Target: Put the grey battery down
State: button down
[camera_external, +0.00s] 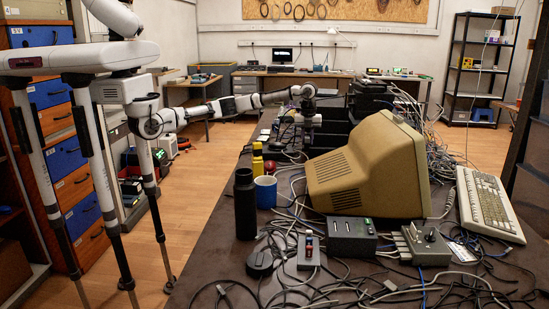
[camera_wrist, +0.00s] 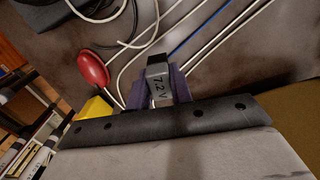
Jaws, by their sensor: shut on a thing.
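The grey battery (camera_wrist: 157,76) shows in the wrist view, marked "7.2V", with a dark end. My gripper (camera_wrist: 160,90) is shut on it, with a purple-grey finger on each side. Beyond the battery is the brown table top (camera_wrist: 220,50); I cannot tell how far above it the battery is. In the external view my gripper (camera_external: 300,118) is over the far part of the table, and the battery is too small to make out there.
A red rounded thing (camera_wrist: 93,68), a yellow thing (camera_wrist: 94,108) and several cables lie near the battery. In the external view, a blue mug (camera_external: 265,192), a black bottle (camera_external: 245,205) and a beige monitor (camera_external: 368,170) stand on the crowded near part of the table.

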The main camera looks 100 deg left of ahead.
notch_tip(320, 180, down, 9)
jog(key=shift+f+p, duration=0.2)
jog(key=shift+p, duration=0.25)
jog(key=shift+f, duration=0.1)
jog(key=c, duration=1.3)
grip_release()
jog(key=shift+o, duration=0.2)
notch_tip(320, 180, up, 12)
jog(key=shift+r+b, duration=0.15)
jog(key=shift+b, duration=0.7)
jog(key=shift+d, duration=0.1)
